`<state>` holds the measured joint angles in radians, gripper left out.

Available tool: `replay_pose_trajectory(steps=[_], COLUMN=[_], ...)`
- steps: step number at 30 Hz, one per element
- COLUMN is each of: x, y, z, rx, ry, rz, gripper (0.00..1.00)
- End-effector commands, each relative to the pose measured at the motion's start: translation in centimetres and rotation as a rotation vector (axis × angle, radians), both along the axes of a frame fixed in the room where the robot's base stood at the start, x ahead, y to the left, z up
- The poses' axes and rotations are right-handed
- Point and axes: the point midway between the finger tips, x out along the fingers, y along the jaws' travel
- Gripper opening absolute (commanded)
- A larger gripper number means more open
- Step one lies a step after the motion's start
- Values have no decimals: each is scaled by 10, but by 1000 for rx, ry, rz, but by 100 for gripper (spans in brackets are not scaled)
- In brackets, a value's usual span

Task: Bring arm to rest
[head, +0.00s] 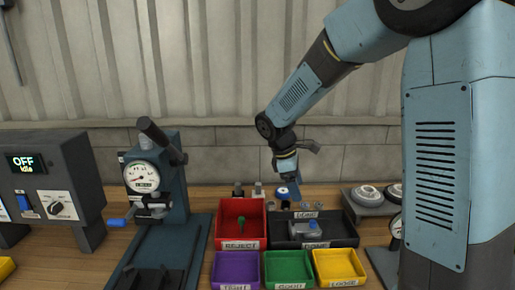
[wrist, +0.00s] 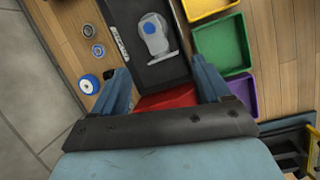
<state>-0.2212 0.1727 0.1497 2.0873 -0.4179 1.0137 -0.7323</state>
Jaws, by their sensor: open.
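My arm reaches from the right of the head view over the back of the bench and bends down at the wrist. My gripper (head: 288,186) hangs above the back of the bins, small and partly unclear there. In the wrist view my gripper (wrist: 160,82) has its two blue fingers spread wide, with nothing between them. Beyond the fingers lie the red reject bin (wrist: 168,99) and the dark tray (wrist: 128,14). A grey part with a blue spot (wrist: 155,33) lies in the tray; it also shows in the head view (head: 301,229).
Purple (head: 236,270), green (head: 288,269) and yellow (head: 339,266) bins stand in front. A dial gauge press (head: 155,195) and an idle control box (head: 50,190) stand left. A blue-and-white round item (wrist: 88,84) and small rings sit behind the tray. Round parts on a stand (head: 368,197) are right.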

Motion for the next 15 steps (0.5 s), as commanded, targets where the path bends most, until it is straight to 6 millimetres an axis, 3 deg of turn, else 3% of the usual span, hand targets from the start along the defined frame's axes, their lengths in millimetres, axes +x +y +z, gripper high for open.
replay_pose_trajectory(steps=[6,15], x=[-32,-81], y=[-27,-56], z=[41,82], rx=[69,176], ry=[-113,-254], rz=[-194,-458], gripper=[76,76])
